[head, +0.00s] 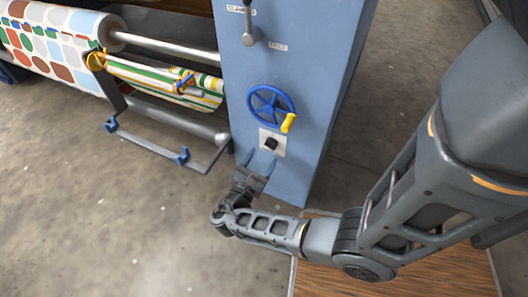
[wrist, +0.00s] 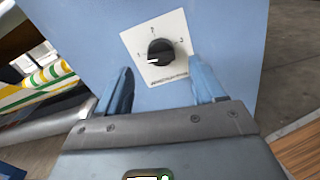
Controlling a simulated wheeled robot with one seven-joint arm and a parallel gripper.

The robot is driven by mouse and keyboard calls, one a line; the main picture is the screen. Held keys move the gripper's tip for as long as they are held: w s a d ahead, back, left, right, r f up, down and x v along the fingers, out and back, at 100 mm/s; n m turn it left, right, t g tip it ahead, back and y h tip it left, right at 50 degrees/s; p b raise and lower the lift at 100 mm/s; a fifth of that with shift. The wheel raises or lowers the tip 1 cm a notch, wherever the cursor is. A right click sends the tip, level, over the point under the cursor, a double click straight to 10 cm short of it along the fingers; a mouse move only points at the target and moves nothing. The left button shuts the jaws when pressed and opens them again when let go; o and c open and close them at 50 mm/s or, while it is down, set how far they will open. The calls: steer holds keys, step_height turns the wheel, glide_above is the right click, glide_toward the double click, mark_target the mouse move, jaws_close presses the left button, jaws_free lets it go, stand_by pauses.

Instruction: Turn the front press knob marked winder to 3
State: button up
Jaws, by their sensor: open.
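A black rotary knob (wrist: 160,52) sits on a white square plate on the blue press column in the wrist view. The plate (wrist: 180,24) has marks 1 at left, 2 at top and 3 at right. The knob's white pointer line is on its left side, toward 1. The small label under the knob is too blurred to read. In the head view the knob (head: 271,143) is below the blue handwheel. My gripper (wrist: 162,76) is open and empty, its two blue fingers below and to either side of the knob, apart from it. It also shows in the head view (head: 259,161).
A blue handwheel (head: 270,106) with a yellow handle (head: 288,123) is just above the knob plate. A grey lever (head: 250,30) is higher on the column. At left are a patterned fabric roll (head: 60,40) and a metal bar frame (head: 160,144). A wooden surface (head: 400,275) is lower right.

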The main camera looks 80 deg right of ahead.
mark_target(269, 147)
steer(key=shift+b+x, duration=0.3)
steer(key=shift+x, duration=2.25)
steer(key=c, duration=1.1)
